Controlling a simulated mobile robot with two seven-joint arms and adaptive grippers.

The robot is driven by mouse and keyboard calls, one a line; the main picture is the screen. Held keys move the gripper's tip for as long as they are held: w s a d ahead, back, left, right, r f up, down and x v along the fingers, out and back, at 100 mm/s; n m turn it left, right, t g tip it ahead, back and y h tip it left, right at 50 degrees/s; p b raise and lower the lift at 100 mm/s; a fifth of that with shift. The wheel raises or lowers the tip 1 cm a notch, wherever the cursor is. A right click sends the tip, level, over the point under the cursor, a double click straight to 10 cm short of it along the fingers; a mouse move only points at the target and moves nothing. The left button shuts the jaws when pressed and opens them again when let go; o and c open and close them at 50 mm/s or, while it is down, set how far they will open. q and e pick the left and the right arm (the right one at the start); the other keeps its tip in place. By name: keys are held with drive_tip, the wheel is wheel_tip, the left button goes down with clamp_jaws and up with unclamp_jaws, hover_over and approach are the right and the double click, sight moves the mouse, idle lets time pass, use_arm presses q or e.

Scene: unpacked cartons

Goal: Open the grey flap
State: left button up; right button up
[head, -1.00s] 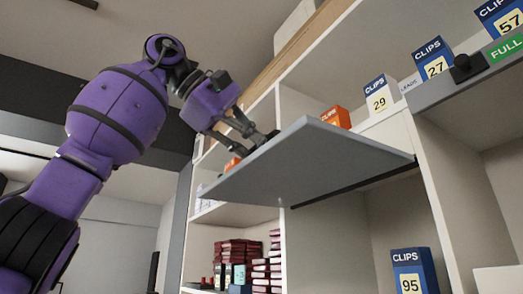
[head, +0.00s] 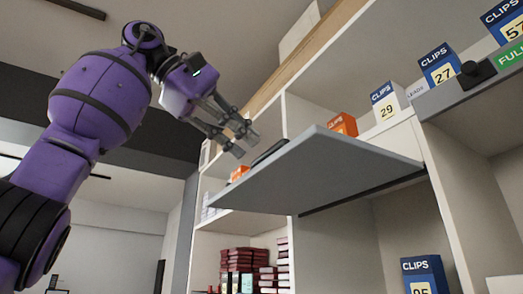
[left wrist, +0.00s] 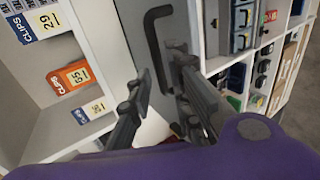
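The grey flap (head: 325,170) stands out from the shelf unit, roughly level, and I see its underside from below. A dark handle (head: 270,152) shows at its far left edge. In the left wrist view the flap (left wrist: 178,25) is a grey panel carrying the bent dark handle (left wrist: 152,45). My right gripper is not in view.
The space below the flap is an open compartment with a blue CLIPS box (head: 423,272). Orange (head: 343,124) and blue-white (head: 386,102) boxes stand above the flap. Dark red stacks (head: 245,260) fill a lower shelf.

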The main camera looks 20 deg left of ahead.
use_arm(q)
drive_tip(key=v, duration=0.6)
drive_tip(key=shift+s, duration=0.2)
drive_tip(key=shift+a, duration=0.1)
